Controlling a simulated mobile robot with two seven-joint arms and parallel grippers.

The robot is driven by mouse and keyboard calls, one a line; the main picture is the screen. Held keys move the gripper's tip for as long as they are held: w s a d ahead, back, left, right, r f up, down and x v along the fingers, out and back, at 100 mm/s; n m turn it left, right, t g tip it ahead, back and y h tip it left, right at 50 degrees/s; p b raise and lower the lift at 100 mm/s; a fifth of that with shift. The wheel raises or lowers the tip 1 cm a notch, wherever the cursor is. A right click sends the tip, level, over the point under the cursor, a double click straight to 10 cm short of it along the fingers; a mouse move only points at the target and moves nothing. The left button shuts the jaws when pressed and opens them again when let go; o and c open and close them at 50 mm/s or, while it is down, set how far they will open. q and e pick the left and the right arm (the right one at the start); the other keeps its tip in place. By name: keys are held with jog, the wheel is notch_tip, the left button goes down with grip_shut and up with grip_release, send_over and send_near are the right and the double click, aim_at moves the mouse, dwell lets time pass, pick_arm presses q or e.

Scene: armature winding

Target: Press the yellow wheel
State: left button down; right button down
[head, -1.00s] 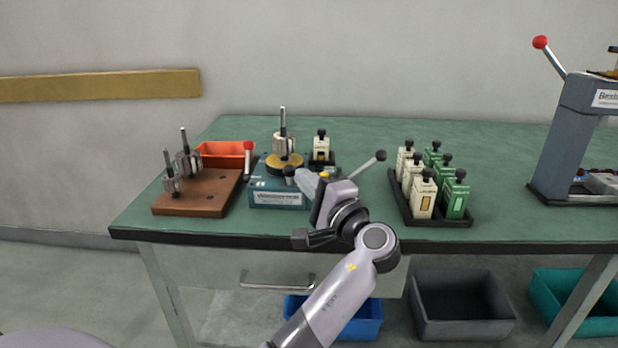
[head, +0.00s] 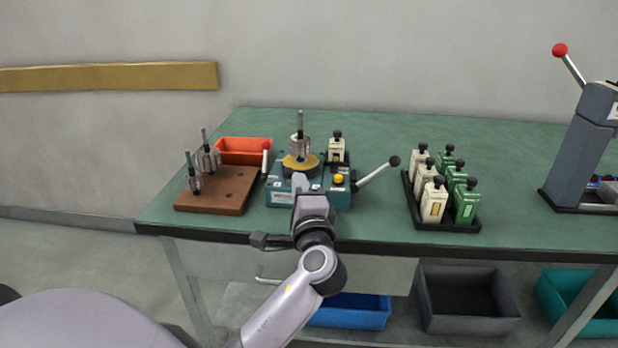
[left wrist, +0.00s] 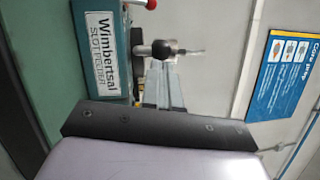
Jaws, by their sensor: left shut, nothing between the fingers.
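The yellow wheel (head: 289,160) is a flat disc on top of the blue-green machine (head: 283,198), under an upright shaft with a metal armature (head: 300,144). My left gripper (head: 299,182) is shut and empty. In the head view its fingertips overlap the machine's front, just below the wheel; I cannot tell whether they touch. The gripper and wrist hide part of the machine's front. A round yellow knob (head: 338,179) sits on the machine to the right of the gripper. The left wrist view shows the machine's labelled side (left wrist: 101,45), but not the wheel. My right gripper is not in view.
A black-knobbed lever (head: 377,173) sticks out to the machine's right, and a red-tipped lever (head: 265,158) stands at its left. A brown board (head: 228,187) with armatures, an orange bin (head: 243,146) and a black tray (head: 442,226) of cream and green blocks stand around.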

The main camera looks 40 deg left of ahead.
pick_arm(q)
jog(key=shift+s+a+m+t+h, duration=0.25)
jog(key=shift+a+m+t+h, duration=0.05)
jog(key=shift+a+t+h, duration=0.1)
jog(key=shift+s+a+p, duration=0.2)
jog(key=shift+a+p, duration=0.1)
jog(key=shift+p, duration=0.05)
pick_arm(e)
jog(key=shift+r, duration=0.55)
pick_arm(q)
jog(key=shift+s+a, duration=0.1)
jog(key=shift+a, duration=0.05)
jog(key=shift+f, duration=0.1)
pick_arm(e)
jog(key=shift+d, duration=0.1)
